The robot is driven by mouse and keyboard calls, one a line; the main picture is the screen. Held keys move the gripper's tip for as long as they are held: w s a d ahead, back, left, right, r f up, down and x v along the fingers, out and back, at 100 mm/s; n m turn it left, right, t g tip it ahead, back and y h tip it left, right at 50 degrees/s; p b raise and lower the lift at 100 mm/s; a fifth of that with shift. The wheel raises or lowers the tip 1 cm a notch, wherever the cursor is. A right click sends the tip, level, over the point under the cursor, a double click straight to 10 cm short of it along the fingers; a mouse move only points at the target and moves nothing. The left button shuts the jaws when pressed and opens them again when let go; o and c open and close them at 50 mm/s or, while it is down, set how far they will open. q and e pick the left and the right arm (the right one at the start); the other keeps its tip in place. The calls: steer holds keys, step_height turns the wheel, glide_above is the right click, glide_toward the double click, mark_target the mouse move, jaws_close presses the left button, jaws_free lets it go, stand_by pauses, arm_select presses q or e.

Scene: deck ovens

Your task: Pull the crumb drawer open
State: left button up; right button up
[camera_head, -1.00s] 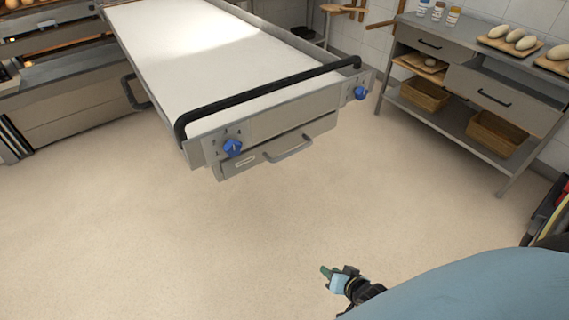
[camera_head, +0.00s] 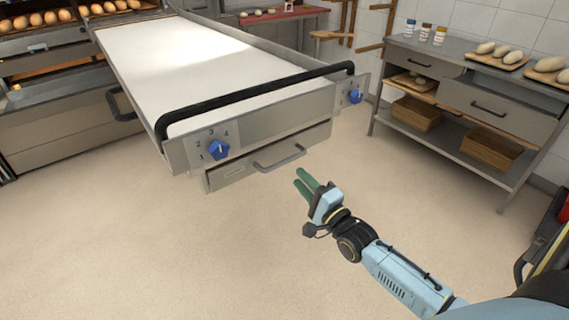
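The crumb drawer (camera_head: 240,172) is a grey metal front under the near end of the white-topped loader table (camera_head: 185,52). It looks shut, flush under the control panel. Its bar handle (camera_head: 279,159) sticks out at the middle of the front. My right gripper (camera_head: 304,184) comes in from the lower right with green fingers. It is a little below and to the right of the handle in the picture, apart from it. The two fingers show a small gap between them and hold nothing. My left gripper is not in view.
A black push bar (camera_head: 255,95) crosses the table end, with a blue knob (camera_head: 218,149) at the left and another (camera_head: 355,96) at the right. A steel workbench (camera_head: 470,55) with drawers and baskets stands at the right. The floor (camera_head: 130,245) in front is clear.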

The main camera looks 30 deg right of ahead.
mark_target(284, 162)
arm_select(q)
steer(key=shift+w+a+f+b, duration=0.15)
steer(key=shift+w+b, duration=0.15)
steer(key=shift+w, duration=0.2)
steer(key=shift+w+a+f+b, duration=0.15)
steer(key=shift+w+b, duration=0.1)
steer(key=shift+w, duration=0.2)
arm_select(e)
steer(key=shift+x, duration=4.05)
steer(key=shift+a+f, duration=0.1)
jaws_close()
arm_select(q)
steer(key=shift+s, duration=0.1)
